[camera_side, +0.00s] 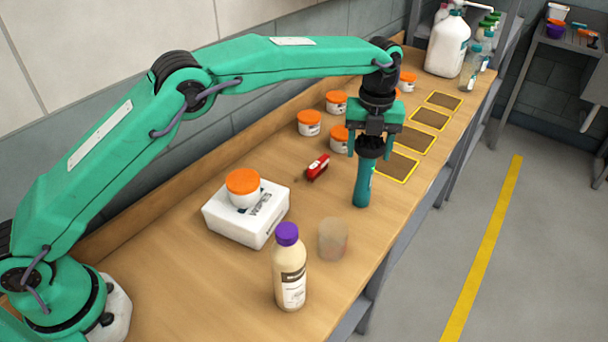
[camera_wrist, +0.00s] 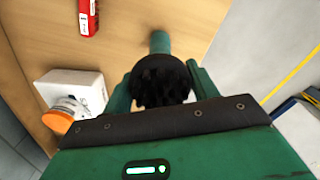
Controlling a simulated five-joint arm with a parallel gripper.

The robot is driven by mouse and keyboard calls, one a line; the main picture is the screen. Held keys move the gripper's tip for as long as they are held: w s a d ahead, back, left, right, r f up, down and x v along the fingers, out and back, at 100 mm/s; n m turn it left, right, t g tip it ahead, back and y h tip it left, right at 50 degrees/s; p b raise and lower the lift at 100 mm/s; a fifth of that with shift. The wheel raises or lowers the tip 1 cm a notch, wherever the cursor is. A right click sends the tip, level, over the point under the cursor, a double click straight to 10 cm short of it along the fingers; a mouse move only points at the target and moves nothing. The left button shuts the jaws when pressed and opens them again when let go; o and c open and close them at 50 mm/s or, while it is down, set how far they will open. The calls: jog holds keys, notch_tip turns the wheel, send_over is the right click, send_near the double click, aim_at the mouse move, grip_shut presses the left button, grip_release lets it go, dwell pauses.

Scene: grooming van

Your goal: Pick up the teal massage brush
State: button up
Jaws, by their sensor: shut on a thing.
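The teal massage brush (camera_side: 364,184) is upright under my gripper in the side view, with its dark bristle head at the top and its handle pointing down. My gripper (camera_side: 370,146) is shut on the brush near its head, one finger on each side. In the wrist view the brush's black bristles (camera_wrist: 160,82) sit between the fingers of my gripper (camera_wrist: 162,88), and the teal handle shows beyond them. I cannot tell whether the handle's lower end touches the table.
A red tool (camera_side: 317,167) lies left of the brush. A white wipes box (camera_side: 262,220) carries an orange-lidded jar (camera_side: 242,187). A purple-capped bottle (camera_side: 289,270) and a translucent cup (camera_side: 332,239) stand in front. Several orange-lidded jars and yellow-edged brown squares (camera_side: 397,167) lie behind.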

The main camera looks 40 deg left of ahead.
aim_at(371, 138)
jog(key=shift+r, duration=1.85)
jog(key=shift+s+d+r, duration=0.1)
jog(key=shift+r, duration=0.2)
jog(key=s+d+r, duration=0.6)
jog(key=s, duration=0.3)
jog(key=shift+d+r, duration=0.35)
jog(key=shift+s, duration=0.1)
jog(key=shift+a, duration=0.15)
